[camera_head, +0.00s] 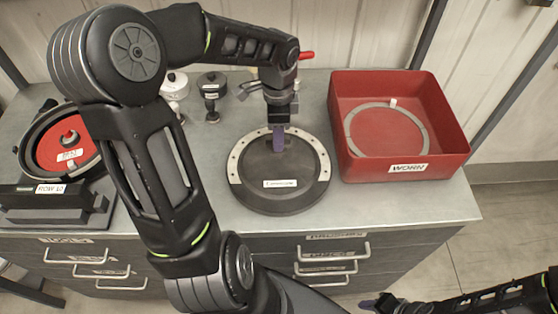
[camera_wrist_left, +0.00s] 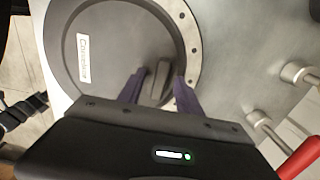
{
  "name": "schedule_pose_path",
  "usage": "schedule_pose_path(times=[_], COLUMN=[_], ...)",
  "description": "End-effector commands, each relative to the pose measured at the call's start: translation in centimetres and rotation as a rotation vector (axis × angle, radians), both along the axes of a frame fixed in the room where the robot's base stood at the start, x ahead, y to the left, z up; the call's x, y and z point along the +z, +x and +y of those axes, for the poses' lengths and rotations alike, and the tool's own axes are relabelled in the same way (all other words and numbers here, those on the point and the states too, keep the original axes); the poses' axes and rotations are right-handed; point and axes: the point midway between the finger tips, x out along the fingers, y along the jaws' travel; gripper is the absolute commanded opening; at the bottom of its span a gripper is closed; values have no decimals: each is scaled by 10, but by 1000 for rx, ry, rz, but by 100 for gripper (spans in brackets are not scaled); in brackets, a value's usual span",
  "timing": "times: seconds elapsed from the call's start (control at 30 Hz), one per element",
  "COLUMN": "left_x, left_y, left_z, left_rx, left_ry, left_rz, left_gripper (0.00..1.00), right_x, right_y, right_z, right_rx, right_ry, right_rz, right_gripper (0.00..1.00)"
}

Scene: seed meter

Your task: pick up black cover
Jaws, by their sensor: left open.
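The round black cover (camera_head: 287,197) lies flat on the grey workbench, with a white label on its face and a pale ring section with holes along its rim. In the left wrist view the cover (camera_wrist_left: 112,25) shows a raised bar handle (camera_wrist_left: 160,80). My left gripper (camera_head: 279,146) points down over the upper part of the cover. In the left wrist view its two purple fingers (camera_wrist_left: 158,92) are apart, one on each side of the handle. I cannot tell whether they touch it. My right gripper (camera_head: 370,304) is low at the right, in front of the bench; its jaws are unclear.
A red bin (camera_head: 455,158) labelled WORN stands right of the cover, with a grey ring (camera_head: 352,135) inside. A black housing with a red disc (camera_head: 55,152) sits at the left. Small knobbed parts (camera_head: 211,90) and a red-handled tool (camera_head: 306,55) are at the back.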

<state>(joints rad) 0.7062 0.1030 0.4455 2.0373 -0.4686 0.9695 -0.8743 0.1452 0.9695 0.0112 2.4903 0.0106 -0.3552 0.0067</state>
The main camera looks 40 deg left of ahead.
Motion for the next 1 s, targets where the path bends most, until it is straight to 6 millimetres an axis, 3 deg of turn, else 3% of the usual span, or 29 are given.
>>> schedule_pose_path(times=[0.53,1.0], left_x=[0,0], left_y=[0,0], left_z=[0,0], left_rx=[0,0], left_ry=[0,0], left_rz=[0,0], left_gripper=[41,3], right_x=[0,0], right_y=[0,0], right_z=[0,0], right_rx=[0,0], right_ry=[0,0], right_rz=[0,0], right_gripper=[38,38])
